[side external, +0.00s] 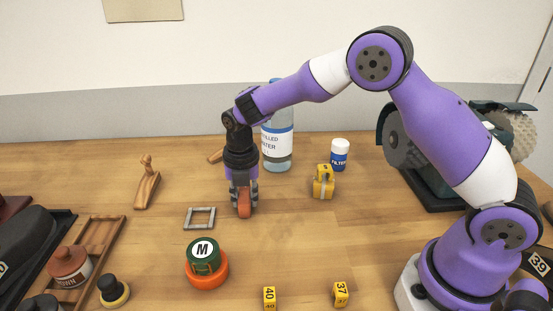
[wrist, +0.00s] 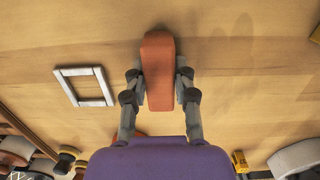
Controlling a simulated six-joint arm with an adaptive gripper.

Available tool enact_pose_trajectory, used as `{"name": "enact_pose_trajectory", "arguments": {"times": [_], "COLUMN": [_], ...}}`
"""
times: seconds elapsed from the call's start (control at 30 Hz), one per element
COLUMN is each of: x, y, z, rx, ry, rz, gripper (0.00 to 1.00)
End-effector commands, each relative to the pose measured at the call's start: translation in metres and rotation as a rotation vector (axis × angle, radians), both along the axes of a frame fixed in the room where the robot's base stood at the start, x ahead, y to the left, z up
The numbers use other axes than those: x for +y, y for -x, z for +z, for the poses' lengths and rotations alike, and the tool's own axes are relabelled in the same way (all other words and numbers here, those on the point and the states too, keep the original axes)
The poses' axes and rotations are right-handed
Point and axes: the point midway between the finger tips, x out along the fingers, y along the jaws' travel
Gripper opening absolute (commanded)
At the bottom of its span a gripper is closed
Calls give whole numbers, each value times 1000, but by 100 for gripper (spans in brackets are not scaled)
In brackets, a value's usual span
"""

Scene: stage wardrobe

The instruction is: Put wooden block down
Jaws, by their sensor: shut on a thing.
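The wooden block (side external: 244,204) is a reddish-brown, long piece with rounded edges. In the wrist view the block (wrist: 158,72) points away from the wrist, between the two fingers. My gripper (side external: 243,192) is shut on it, with a finger on each side; it also shows in the wrist view (wrist: 159,88). In the side view the block hangs low beneath the fingers, at or just above the wooden table (side external: 330,235). I cannot tell whether it touches the table.
A grey square frame (side external: 200,218) lies left of the block. An orange and green round container marked M (side external: 206,265) stands in front. Table right of the block is clear.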

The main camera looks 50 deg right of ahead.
Motion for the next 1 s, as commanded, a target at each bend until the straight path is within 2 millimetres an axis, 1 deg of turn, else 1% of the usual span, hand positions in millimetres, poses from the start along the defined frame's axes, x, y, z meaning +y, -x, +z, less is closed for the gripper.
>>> {"name": "enact_pose_trajectory", "arguments": {"times": [0.03, 0.07, 0.1, 0.13, 0.47, 0.57, 0.67, 0.9, 1.0], "x": [0, 0, 0, 0, 0, 0, 1, 5, 6], "y": [0, 0, 0, 0, 0, 0, 0, 4, 7], "z": [-2, -2, -2, -2, -1, 4, 20, 76, 95], "rx": [1, 1, 1, 1, 0, -1, -4, -6, -4], "ry": [0, 0, 0, 0, 0, 0, -1, -1, -1], "rz": [0, 0, 0, 0, 0, 0, 0, 1, -1], "gripper": [0, 35, 55, 60, 60, 60, 60, 60, 60]}}
